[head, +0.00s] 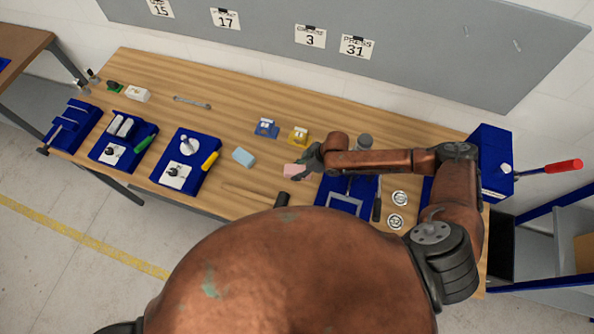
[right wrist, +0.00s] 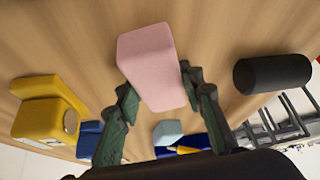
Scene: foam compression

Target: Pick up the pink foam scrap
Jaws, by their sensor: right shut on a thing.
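The pink foam scrap (head: 294,170) is a small block above the wooden table, near its middle, in the head view. In the right wrist view the pink foam scrap (right wrist: 152,62) sits between the two dark green fingers. My right gripper (head: 307,166) is shut on it, and its fingers (right wrist: 158,97) press on either side of the block. Whether the block still touches the table I cannot tell. My left gripper is not in view.
A light blue block (head: 243,157) lies to the left. A yellow piece (head: 298,136) and a blue piece (head: 266,128) stand behind. A black cylinder (right wrist: 272,74) is close by on the right in the wrist view. A blue tray (head: 338,203) lies under my right arm.

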